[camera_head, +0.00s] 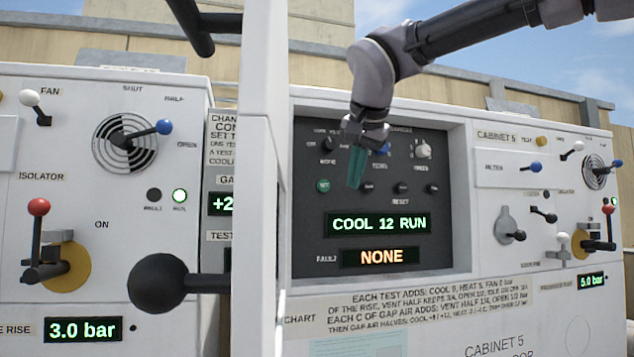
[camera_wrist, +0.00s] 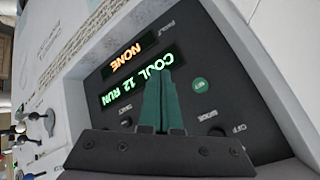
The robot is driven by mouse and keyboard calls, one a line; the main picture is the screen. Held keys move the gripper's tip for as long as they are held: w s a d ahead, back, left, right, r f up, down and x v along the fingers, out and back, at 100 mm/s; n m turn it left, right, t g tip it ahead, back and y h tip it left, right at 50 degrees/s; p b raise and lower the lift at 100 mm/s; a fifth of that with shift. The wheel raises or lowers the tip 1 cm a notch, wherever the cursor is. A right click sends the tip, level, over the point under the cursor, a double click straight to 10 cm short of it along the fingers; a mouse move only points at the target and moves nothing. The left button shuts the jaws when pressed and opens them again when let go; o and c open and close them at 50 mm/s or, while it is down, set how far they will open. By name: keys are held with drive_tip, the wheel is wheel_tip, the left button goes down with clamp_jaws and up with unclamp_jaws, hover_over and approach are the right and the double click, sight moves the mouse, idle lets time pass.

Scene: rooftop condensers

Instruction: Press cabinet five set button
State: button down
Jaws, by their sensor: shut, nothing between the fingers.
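The cabinet 5 control panel (camera_head: 300,222) is a dark recessed face in a white cabinet. Its round green set button (camera_head: 323,186) is at the panel's left, above the display reading "COOL 12 RUN" (camera_head: 379,223). The button also shows in the wrist view (camera_wrist: 201,84), right of the fingertips. My gripper (camera_head: 354,185) is shut and empty, its teal fingers pointing down in front of the panel, right of the set button and apart from it in the picture. In the wrist view the shut fingertips (camera_wrist: 163,72) overlap the display's edge. I cannot tell whether they touch the panel.
A fault display (camera_head: 380,257) reads "NONE". Black buttons (camera_head: 400,188) line the row right of my fingers, with knobs above. An open white door (camera_head: 262,150) with a black ball handle (camera_head: 165,283) stands left of the panel. Levers (camera_head: 590,242) crowd the cabinet's right side.

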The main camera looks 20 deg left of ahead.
sight(326, 190)
drive_tip(key=shift+s+a+r, duration=0.15)
drive_tip(key=shift+a, duration=0.45)
drive_tip(key=shift+s+a+r, duration=0.15)
drive_tip(key=shift+a, duration=0.4)
drive_tip(key=w+a, duration=0.4)
drive_tip(key=w, duration=0.3)
drive_tip(key=shift+w+a, duration=0.25)
drive_tip(key=shift+a, duration=0.05)
idle(1.4)
drive_tip(key=shift+w+a+f, duration=0.15)
drive_tip(key=shift+w+a, duration=0.05)
drive_tip(key=shift+w, duration=0.25)
drive_tip(key=shift+w+a, duration=0.35)
drive_tip(key=shift+w, duration=0.15)
idle(0.8)
drive_tip(key=shift+s+d, duration=0.6)
drive_tip(key=shift+s, duration=0.25)
